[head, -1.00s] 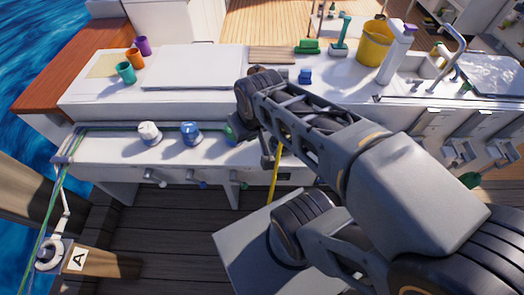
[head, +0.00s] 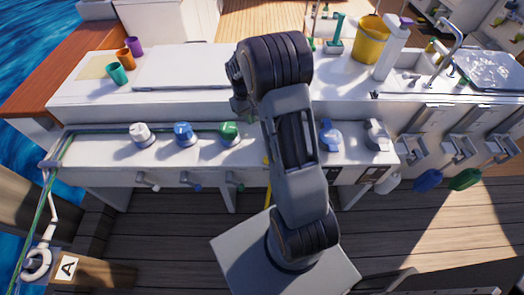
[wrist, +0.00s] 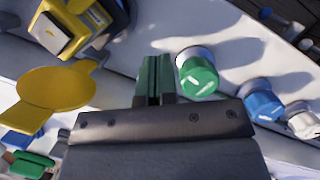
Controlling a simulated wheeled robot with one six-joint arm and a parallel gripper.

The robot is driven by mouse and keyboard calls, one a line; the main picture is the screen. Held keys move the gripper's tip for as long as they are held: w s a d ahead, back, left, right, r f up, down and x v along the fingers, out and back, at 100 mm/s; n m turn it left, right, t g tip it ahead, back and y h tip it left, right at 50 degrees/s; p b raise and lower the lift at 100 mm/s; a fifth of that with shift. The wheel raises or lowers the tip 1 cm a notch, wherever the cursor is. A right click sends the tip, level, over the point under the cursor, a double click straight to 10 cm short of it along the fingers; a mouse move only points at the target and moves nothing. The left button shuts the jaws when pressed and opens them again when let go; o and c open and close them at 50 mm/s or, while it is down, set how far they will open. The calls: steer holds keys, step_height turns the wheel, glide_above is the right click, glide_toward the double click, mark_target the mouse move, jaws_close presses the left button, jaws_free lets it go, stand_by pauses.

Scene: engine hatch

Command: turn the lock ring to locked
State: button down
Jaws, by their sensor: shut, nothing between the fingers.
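My gripper shows in the wrist view (wrist: 154,80) as two dark green fingers, closed together and empty. In that view a yellow-and-black fitting (wrist: 88,18) with a pale square face sits at the upper left, and a round yellow disc (wrist: 55,88) stands beside it, left of my fingers. The lock ring may be part of this fitting; I cannot tell, nor read its setting. The fingers are apart from the fitting. In the head view my arm hides this spot and the fingers.
A green knob (wrist: 199,76) is close right of my fingers, with a blue knob (wrist: 264,105) and a white knob (wrist: 303,122) beyond. In the head view, a blue fitting (head: 331,136) and a grey one (head: 376,135) stand right of my arm. A yellow bucket (head: 370,42) stands on the counter.

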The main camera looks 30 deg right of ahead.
steer(key=shift+w+d+f, duration=0.15)
steer(key=shift+d+f, duration=0.1)
steer(key=shift+f, duration=0.4)
steer(key=shift+w+d+f, duration=0.1)
steer(key=shift+d+f, duration=0.1)
steer(key=shift+f, duration=0.4)
steer(key=x, duration=1)
steer(key=shift+s, duration=0.25)
steer(key=s, duration=0.3)
steer(key=shift+d+f+p, duration=0.1)
steer(key=shift+f+p, duration=0.05)
steer(key=shift+p, duration=0.15)
steer(key=shift+s+f, duration=0.15)
steer(key=shift+s, duration=0.25)
steer(key=shift+s, duration=0.1)
